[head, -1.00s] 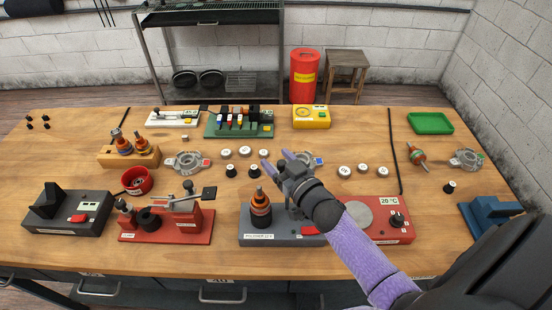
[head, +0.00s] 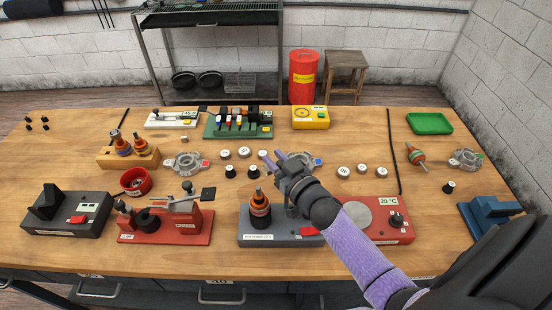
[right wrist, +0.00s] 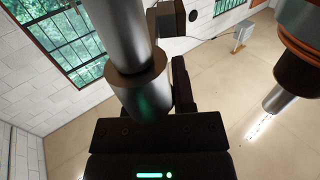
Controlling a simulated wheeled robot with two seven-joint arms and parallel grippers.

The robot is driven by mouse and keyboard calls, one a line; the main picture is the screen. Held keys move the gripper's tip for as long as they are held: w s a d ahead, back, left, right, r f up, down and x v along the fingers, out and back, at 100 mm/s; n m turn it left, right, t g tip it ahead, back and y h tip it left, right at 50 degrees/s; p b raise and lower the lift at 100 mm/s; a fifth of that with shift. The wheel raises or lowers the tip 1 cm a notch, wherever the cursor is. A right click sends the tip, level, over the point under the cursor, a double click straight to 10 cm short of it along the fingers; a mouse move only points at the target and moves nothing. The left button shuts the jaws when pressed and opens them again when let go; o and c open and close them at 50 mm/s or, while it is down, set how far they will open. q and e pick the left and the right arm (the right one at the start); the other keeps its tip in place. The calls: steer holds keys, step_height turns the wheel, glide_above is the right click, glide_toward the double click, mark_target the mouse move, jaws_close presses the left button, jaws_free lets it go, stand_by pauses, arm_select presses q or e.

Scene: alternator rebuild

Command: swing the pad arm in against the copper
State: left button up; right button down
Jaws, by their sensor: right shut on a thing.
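The grey polisher base (head: 262,239) stands at the front middle of the bench. A rotor with orange copper bands (head: 259,206) stands upright on its left part. My right gripper (head: 272,157) is above and right of the rotor, pointing up and left. It is shut on a part of the pad arm, which it mostly hides. In the right wrist view, a grey metal post with a wider collar (right wrist: 137,88) stands close in front. The rotor's copper edge (right wrist: 298,45) shows apart at the upper right, with a gap between. My left gripper is out of view.
A red base with a round grey plate and dial (head: 392,233) is close on the right. A red lever fixture (head: 165,238) stands to the left. Small labelled pucks (head: 344,171) and a metal housing (head: 187,162) lie behind. The bench front strip is clear.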

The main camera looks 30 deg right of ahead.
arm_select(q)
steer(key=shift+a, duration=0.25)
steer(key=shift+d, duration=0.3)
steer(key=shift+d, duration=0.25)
